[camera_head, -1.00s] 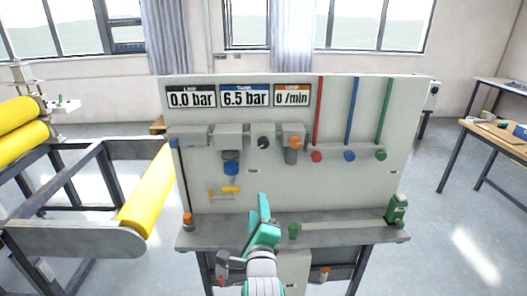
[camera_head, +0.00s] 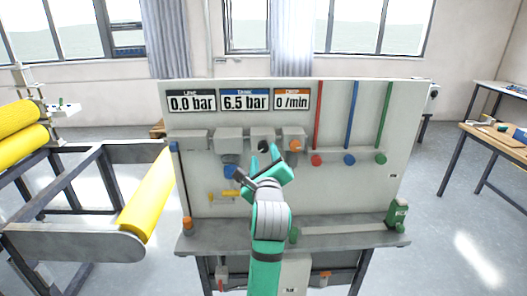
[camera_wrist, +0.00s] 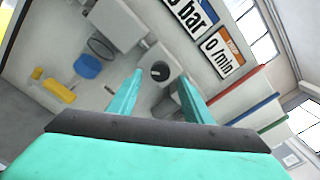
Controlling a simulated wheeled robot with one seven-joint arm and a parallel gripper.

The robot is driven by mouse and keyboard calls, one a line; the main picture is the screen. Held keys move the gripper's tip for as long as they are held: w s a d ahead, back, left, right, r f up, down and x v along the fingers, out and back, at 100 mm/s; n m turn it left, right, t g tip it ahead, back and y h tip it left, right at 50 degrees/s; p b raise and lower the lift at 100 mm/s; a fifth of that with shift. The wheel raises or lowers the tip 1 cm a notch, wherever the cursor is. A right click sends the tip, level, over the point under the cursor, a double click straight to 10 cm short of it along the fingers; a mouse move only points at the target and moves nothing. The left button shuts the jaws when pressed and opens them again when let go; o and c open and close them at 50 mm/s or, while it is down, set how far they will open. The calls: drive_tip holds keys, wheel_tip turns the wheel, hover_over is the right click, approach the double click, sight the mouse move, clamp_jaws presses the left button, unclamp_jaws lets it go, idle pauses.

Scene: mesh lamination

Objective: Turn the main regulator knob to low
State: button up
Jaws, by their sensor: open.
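The main regulator knob appears to be the black round knob (camera_head: 264,146) on a grey block of the upright panel; its label is not readable. In the wrist view the knob (camera_wrist: 160,71) shows a small light mark and lies between the fingertips. My gripper (camera_head: 264,157) is teal, open and empty, just in front of and slightly below the knob. In the wrist view its two fingers (camera_wrist: 159,80) point at the panel on either side of the knob. I cannot tell whether they reach its sides.
Displays (camera_head: 245,102) above read 0.0 bar, 6.5 bar and 0 /min. Red, blue and green pipes (camera_head: 350,115) rise at the right. A shelf (camera_head: 340,238) juts out below.

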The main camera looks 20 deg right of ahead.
sight(264, 149)
drive_tip(key=shift+x, duration=2.15)
drive_tip(key=c, duration=1.1)
drive_tip(key=shift+o, duration=0.2)
